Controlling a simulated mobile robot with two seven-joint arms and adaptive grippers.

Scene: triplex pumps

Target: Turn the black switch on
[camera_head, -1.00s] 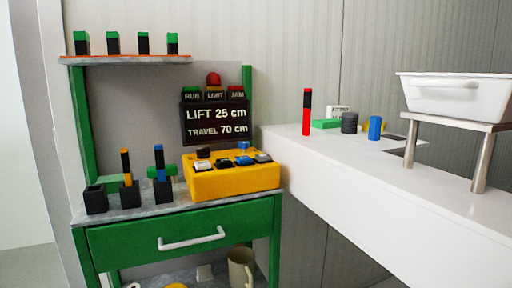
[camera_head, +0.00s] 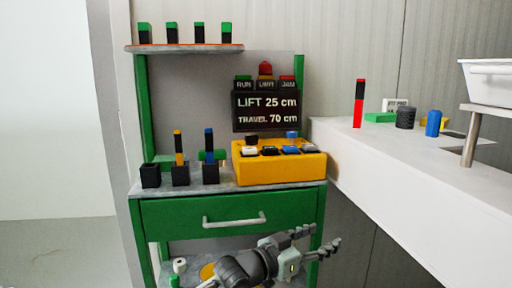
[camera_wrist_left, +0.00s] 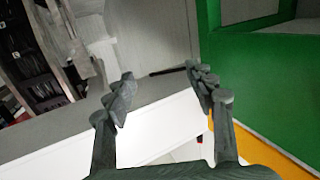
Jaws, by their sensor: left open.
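A yellow control box (camera_head: 280,171) sits on the green bench, at the right end of its top. Its face carries a row of small switches, and a black one (camera_head: 270,151) is between a white one (camera_head: 250,152) and a blue one (camera_head: 290,150). A black knob (camera_head: 252,140) and a blue knob (camera_head: 292,135) stand behind the row. Switch positions are too small to tell. My left gripper (camera_head: 322,238) is open and empty, in front of the bench and below the box. Its spread fingers (camera_wrist_left: 162,84) also show in the left wrist view, without the box.
A green drawer (camera_head: 170,218) with a white handle is under the bench top. Black holders (camera_head: 151,177) with coloured sticks stand left of the box. A sign (camera_head: 266,110) stands behind it. A white counter (camera_head: 370,165) with a red stick (camera_head: 359,104) is at right.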

